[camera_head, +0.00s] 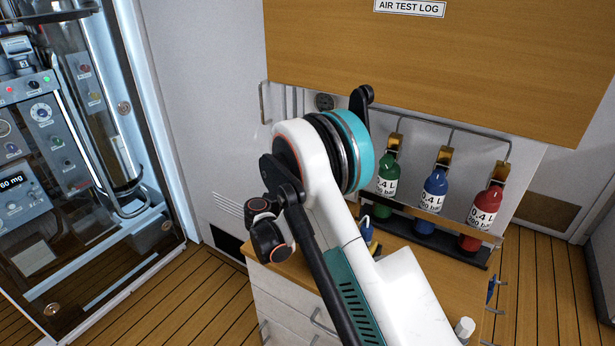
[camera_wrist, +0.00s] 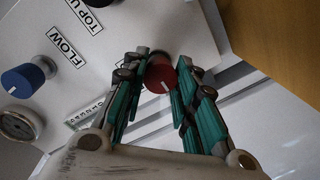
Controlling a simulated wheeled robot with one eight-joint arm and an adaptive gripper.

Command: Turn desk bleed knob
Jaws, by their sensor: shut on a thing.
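A dark red knob (camera_wrist: 160,78) with a white pointer line sits on a white panel (camera_wrist: 145,28) in the wrist view. My gripper (camera_wrist: 160,82) has its two teal and grey fingers on either side of this knob and is shut on it. Whether the red knob is the bleed knob cannot be told, as no label for it shows. In the head view my arm hides the gripper and the knob.
A blue knob (camera_wrist: 22,80) marked FLOW and a round gauge (camera_wrist: 20,122) are at left on the panel. In the head view, green (camera_head: 386,186), blue (camera_head: 433,189) and red (camera_head: 482,214) bottles stand in a rack on the wooden-topped desk (camera_head: 440,272), right of my arm.

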